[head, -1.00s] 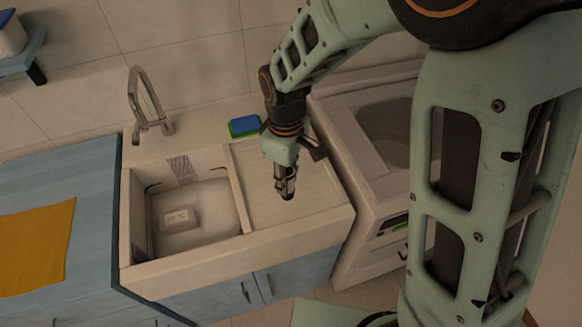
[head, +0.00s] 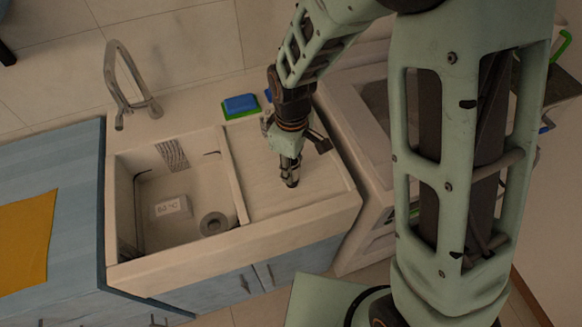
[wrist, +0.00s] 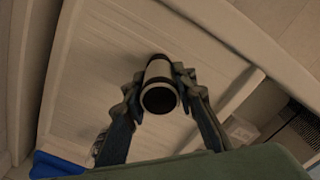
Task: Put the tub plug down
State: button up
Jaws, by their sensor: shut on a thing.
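My gripper (head: 291,178) points down over the ribbed drainboard (head: 262,205), right of the sink basin. In the wrist view my gripper (wrist: 160,92) is shut on a short pale cylinder with dark ends, which I take to be the tub plug (wrist: 158,70). The fingers press it from both sides. In the head view the fingers largely hide it. I cannot tell whether it touches the drainboard.
The sink basin (head: 139,222) holds a small pale block (head: 172,206) and a dark round drain (head: 214,223). A faucet (head: 128,85) and a blue-green sponge (head: 240,106) are behind. An orange cloth (head: 25,240) lies on the blue counter at left.

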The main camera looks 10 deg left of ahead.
jog(key=shift+f, duration=0.2)
jog(key=o, duration=1.1)
jog(key=shift+r, duration=0.1)
jog(key=shift+c, duration=0.2)
jog(key=shift+r, duration=0.1)
